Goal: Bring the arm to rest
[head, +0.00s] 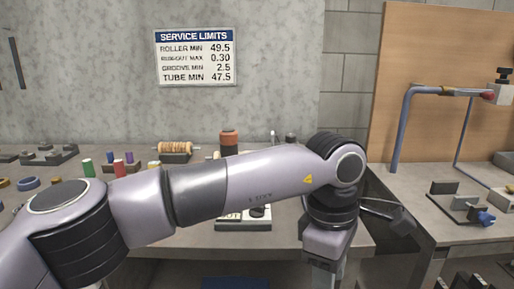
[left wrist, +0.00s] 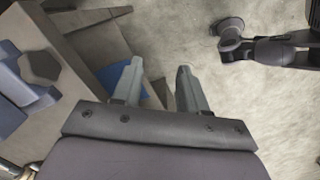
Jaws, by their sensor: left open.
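My left arm (head: 255,180) reaches across the head view from the lower left, over the front of the workbench, and bends down at its right end. Its lower end (head: 326,245) hangs at the bench's front edge and runs out of the bottom of the picture. In the left wrist view my left gripper (left wrist: 158,75) has its two grey fingers apart with nothing between them. It is over the grey floor (left wrist: 180,35), beside a bench edge. My right gripper is not in view.
The workbench (head: 290,238) holds a wire spool (head: 175,150), an orange-capped container (head: 229,140) and several small coloured parts. A sign (head: 195,57) hangs on the wall. At right a second bench (head: 420,210) carries a blue tube frame (head: 402,125) and a small fixture (head: 460,208).

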